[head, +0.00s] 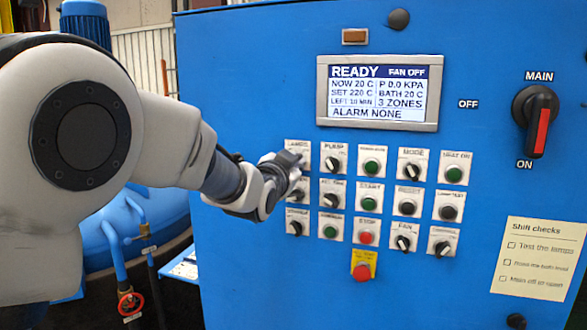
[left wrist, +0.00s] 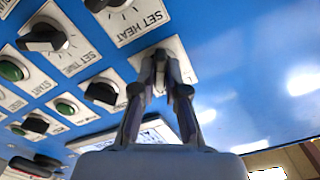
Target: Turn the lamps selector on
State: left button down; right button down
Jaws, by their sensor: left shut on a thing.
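The lamps selector's white plate (head: 297,146) is at the top left of the button panel in the head view, its knob hidden behind my left gripper (head: 290,168). In the left wrist view, the fingers of my left gripper (left wrist: 161,72) are shut on the selector's dark knob, over a white plate (left wrist: 186,62). The fingers cover most of the knob, so I cannot tell which way it points. My right gripper is not in view.
The pump selector (head: 332,162) is close to the right of the lamps selector, and the set heat knob (left wrist: 117,6) is next to it in the wrist view. A display (head: 377,93) reads READY. The main switch (head: 537,120) is far right.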

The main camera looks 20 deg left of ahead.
pick_arm(q)
jog(key=shift+r, duration=0.35)
jog(key=c, duration=1.4)
grip_release()
jog(key=shift+o, duration=1)
jog(key=shift+f, duration=0.2)
